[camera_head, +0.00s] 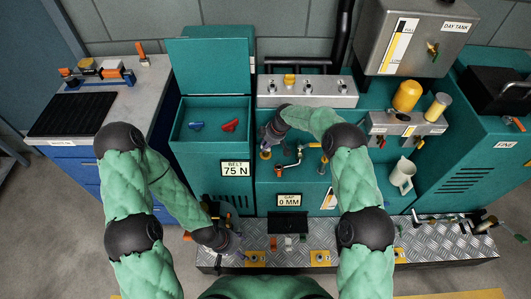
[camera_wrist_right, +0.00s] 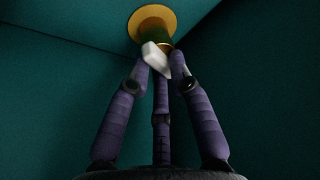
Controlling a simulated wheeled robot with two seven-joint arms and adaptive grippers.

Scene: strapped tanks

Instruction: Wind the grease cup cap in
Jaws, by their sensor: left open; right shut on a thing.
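In the right wrist view, the grease cup (camera_wrist_right: 153,20) shows as a round brass flange with a dark green middle, against teal panels. My left gripper (camera_head: 228,243) is open, low over the tread-plate step, away from the cup.
An open teal bin (camera_head: 212,125) is at left. Small coloured parts lie on the tread-plate step (camera_head: 350,255).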

